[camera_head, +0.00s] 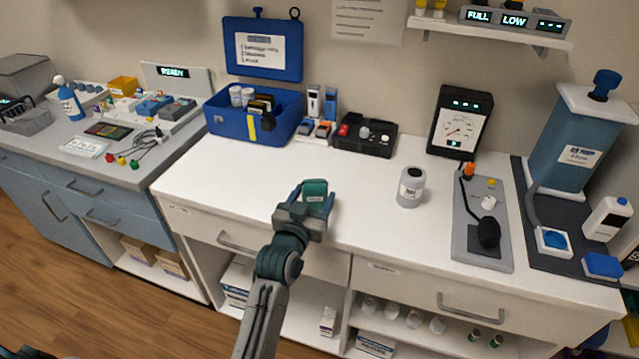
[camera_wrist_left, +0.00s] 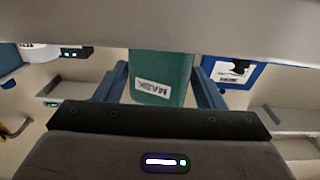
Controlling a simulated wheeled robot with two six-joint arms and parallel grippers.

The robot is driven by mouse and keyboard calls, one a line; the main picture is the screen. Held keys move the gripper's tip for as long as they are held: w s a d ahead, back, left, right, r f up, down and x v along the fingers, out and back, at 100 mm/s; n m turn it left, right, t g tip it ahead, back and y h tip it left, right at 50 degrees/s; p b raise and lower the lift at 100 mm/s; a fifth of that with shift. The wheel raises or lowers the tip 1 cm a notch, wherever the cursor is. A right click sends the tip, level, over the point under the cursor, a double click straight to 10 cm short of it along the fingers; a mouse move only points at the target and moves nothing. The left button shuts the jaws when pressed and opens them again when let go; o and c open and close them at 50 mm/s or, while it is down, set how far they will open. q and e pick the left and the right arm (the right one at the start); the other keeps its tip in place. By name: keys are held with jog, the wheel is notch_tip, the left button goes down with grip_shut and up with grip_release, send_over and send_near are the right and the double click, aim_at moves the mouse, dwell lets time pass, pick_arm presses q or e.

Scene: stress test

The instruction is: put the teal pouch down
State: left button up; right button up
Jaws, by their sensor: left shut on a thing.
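The teal pouch (camera_head: 314,190) is held over the front part of the white counter (camera_head: 367,228), left of the white bottle. My left gripper (camera_head: 312,196) is shut on it, with one blue finger on each side. In the left wrist view the pouch (camera_wrist_left: 160,75) sits between the two fingers, and its white label shows turned over. The pouch's far edge is cut off there by a grey band. I cannot tell whether the pouch touches the counter or hangs just above it. My right gripper is not in view.
The blue case (camera_head: 229,125), a black switch box (camera_head: 364,137) and a gauge (camera_head: 459,122) line the back. The counter around the pouch is clear.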

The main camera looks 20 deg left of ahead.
pick_arm(q)
jog(key=w, duration=0.4)
jog(key=shift+w+r+p, duration=0.1)
jog(key=shift+w+p, duration=0.15)
jog(key=shift+p, duration=0.15)
jog(key=shift+w+f, duration=0.2)
jog(key=shift+w, duration=0.05)
jog(key=shift+f+p, duration=0.25)
jog(key=shift+p, duration=0.05)
jog(key=shift+s, duration=0.15)
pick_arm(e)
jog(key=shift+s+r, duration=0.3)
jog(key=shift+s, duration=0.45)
pick_arm(q)
jog(key=shift+f, duration=0.15)
jog(key=o, duration=1)
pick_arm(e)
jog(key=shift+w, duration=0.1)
